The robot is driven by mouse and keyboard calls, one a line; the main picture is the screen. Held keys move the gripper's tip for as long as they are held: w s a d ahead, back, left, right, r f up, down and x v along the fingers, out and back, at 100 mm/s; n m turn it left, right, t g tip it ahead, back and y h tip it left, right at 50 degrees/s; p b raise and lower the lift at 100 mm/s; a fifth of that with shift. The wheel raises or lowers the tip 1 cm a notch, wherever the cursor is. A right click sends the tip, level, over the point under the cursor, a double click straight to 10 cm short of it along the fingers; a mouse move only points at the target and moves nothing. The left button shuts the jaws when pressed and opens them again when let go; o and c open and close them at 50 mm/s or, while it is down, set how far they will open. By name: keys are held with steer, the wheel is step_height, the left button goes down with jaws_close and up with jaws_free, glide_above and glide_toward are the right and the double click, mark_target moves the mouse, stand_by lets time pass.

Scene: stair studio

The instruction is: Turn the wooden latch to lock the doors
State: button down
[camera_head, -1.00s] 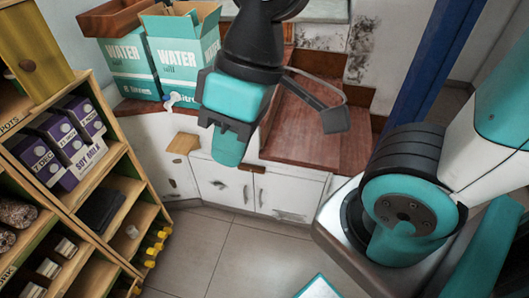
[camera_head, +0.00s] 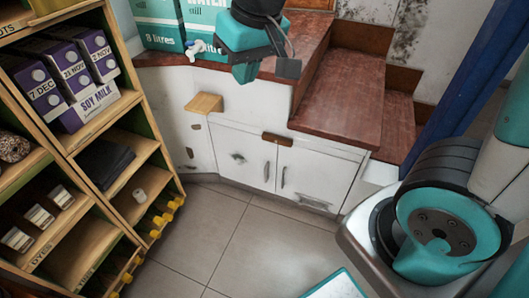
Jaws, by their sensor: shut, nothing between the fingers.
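Two white cupboard doors, a left one (camera_head: 240,157) and a right one (camera_head: 318,178), stand closed below the stair counter, each with a dark upright handle near their meeting edge. A small brown wooden latch (camera_head: 277,140) lies roughly level at the top of the doors, above the gap between them. My gripper (camera_head: 244,74) is shut and empty. It hangs at the top of the view, above and a little left of the latch in the picture and apart from it; its upper part is cut off.
A pale wooden block (camera_head: 204,103) juts from the white cabinet left of the doors. Water boxes (camera_head: 160,32) with a tap stand on the counter. A shelf (camera_head: 130,190) with soy milk cartons (camera_head: 82,112) fills the left. Brown steps (camera_head: 352,100) rise right. The tiled floor (camera_head: 245,240) is mostly clear.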

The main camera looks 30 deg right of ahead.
steer(key=w+d+f+m+t+h+b, duration=0.1)
steer(key=w+d+f+m+h+b, duration=0.1)
steer(key=w+d+f+m+b, duration=0.2)
steer(key=w+d+f+m+h+b, duration=0.3)
steer(key=w+f+b, duration=0.7)
steer(key=f+b, duration=0.7)
steer(key=w+d+f+m+t+h+b, duration=0.1)
steer(key=w+d+f+m+h+b, duration=0.2)
steer(key=f+b, duration=0.7)
steer(key=w+d+m, duration=0.2)
steer(key=w+d, duration=0.1)
steer(key=w, duration=0.1)
steer(key=shift+f+t, duration=0.3)
steer(key=b, duration=0.8)
glide_toward(268, 133)
steer(key=x, duration=0.5)
steer(key=shift+w+r, duration=0.2)
steer(key=shift+w, duration=0.1)
steer(key=shift+d+f+b, duration=0.1)
steer(key=shift+f+b, duration=0.6)
steer(key=shift+f, duration=0.05)
steer(key=shift+r+h+p, duration=0.1)
steer(key=shift+h+p, duration=0.2)
steer(key=shift+p, duration=0.3)
